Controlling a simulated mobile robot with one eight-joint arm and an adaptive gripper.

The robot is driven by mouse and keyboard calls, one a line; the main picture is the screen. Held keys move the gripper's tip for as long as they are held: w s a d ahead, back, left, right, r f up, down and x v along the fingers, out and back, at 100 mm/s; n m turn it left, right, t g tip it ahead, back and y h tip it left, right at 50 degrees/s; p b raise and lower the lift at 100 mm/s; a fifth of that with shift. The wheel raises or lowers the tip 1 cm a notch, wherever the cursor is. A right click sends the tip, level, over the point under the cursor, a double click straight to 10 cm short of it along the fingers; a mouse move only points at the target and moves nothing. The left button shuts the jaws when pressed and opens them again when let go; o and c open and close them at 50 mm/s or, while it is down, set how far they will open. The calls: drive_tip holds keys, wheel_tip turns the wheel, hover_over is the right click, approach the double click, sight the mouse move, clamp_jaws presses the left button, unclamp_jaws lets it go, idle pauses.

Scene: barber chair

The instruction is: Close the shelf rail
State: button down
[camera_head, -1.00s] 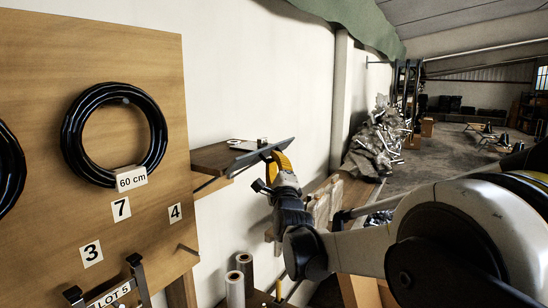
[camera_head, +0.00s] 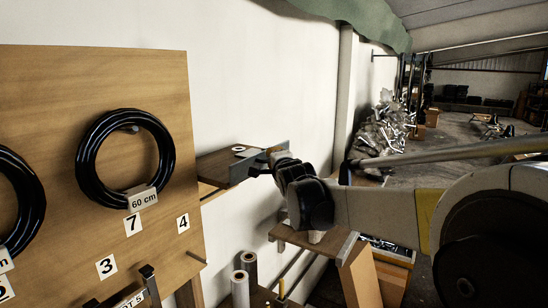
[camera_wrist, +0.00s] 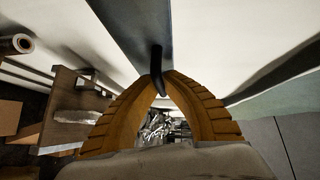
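The shelf rail (camera_head: 258,162) is a grey metal plate standing roughly upright at the right end of a small dark wall shelf (camera_head: 214,168). In the wrist view the rail (camera_wrist: 140,28) is a grey strip running up from a dark, hook-like handle (camera_wrist: 156,62). My gripper (camera_wrist: 158,77) has its orange-brown fingertips closed together around this handle. In the head view my gripper (camera_head: 274,156) is at the rail's right side, small and partly hidden by my wrist.
A wooden board (camera_head: 100,75) with black hose coils (camera_head: 128,128) stands to the left. Below are silver rolls (camera_head: 240,288) and a wooden bench (camera_head: 315,242). The white wall (camera_head: 260,60) is close behind the shelf. A scrap heap (camera_head: 388,125) lies farther back.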

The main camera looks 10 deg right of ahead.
drive_tip(key=shift+a, duration=0.1)
idle(0.3)
drive_tip(key=shift+r, duration=0.1)
drive_tip(key=c, duration=1.5)
unclamp_jaws()
drive_tip(key=shift+w+a, duration=0.1)
drive_tip(key=shift+w, duration=0.05)
drive_tip(key=s+r, duration=0.1)
drive_tip(key=s, duration=1.1)
drive_tip(key=shift+r, duration=0.35)
